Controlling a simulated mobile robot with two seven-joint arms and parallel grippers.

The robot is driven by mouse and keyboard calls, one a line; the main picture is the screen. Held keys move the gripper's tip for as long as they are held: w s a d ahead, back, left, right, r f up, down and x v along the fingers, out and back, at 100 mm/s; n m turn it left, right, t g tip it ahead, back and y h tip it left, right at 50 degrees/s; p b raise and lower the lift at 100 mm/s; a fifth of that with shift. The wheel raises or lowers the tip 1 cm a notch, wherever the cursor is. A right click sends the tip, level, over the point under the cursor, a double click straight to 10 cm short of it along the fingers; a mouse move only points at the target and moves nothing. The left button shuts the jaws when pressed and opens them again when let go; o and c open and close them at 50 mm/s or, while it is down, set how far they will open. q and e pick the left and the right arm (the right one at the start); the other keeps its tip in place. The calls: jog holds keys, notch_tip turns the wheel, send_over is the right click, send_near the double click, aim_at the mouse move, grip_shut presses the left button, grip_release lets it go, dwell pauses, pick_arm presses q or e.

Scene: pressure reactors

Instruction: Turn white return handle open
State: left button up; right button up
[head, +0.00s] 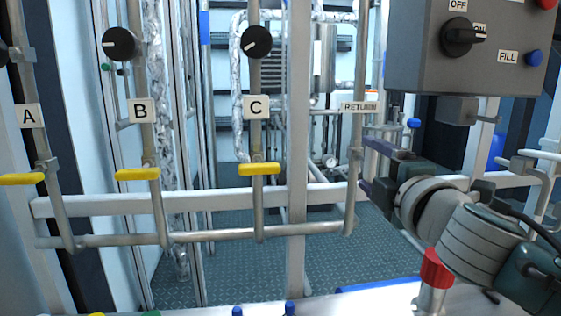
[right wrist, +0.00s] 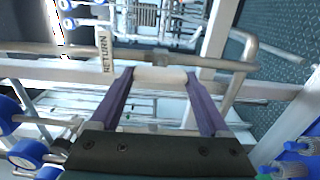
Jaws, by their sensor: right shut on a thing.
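The RETURN label (head: 359,107) sits on the rightmost vertical pipe in the head view. It also shows in the right wrist view (right wrist: 104,53). The white return handle (right wrist: 160,75) lies between the purple fingertips of my right gripper (right wrist: 161,79) in the right wrist view, spanning the gap between them. My right gripper (head: 369,166) is shut on it beside the return pipe (head: 353,190) in the head view, where I cannot make the handle out clearly. My left gripper is not in view.
Pipes labelled A (head: 28,116), B (head: 140,110) and C (head: 256,107) carry yellow handles and stand to the left. A grey control box (head: 420,55) hangs above my right arm. A red knob (head: 435,268) stands below the arm.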

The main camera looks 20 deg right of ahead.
dwell(0.4)
jog(key=o, duration=1.2)
jog(key=v, duration=1)
